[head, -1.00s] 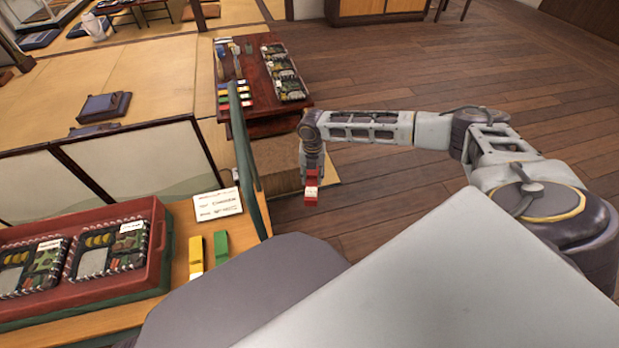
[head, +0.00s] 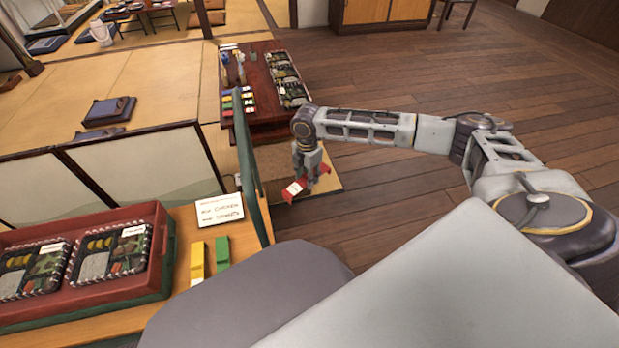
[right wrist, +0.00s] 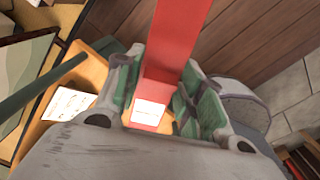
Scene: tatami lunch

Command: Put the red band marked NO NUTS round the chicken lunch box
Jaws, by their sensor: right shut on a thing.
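My right gripper (head: 309,178) is shut on the red band (head: 294,189), which has a white label, and holds it in the air right of the wooden counter. In the right wrist view the red band (right wrist: 172,50) runs up from between the green-padded fingers (right wrist: 155,100), its label facing the camera; the print is too small to read. Two lunch boxes (head: 110,250) with dark patterned rims sit in the red crate (head: 158,285) at the left, each with a small white label I cannot read. My left gripper is not in view.
A yellow band (head: 197,260) and a green band (head: 222,252) lie on the counter (head: 185,222) beside the crate. A written card (head: 219,209) lies behind them. A dark green rail (head: 247,150) rises at the counter's right edge. A far table (head: 262,128) holds boxes and bands.

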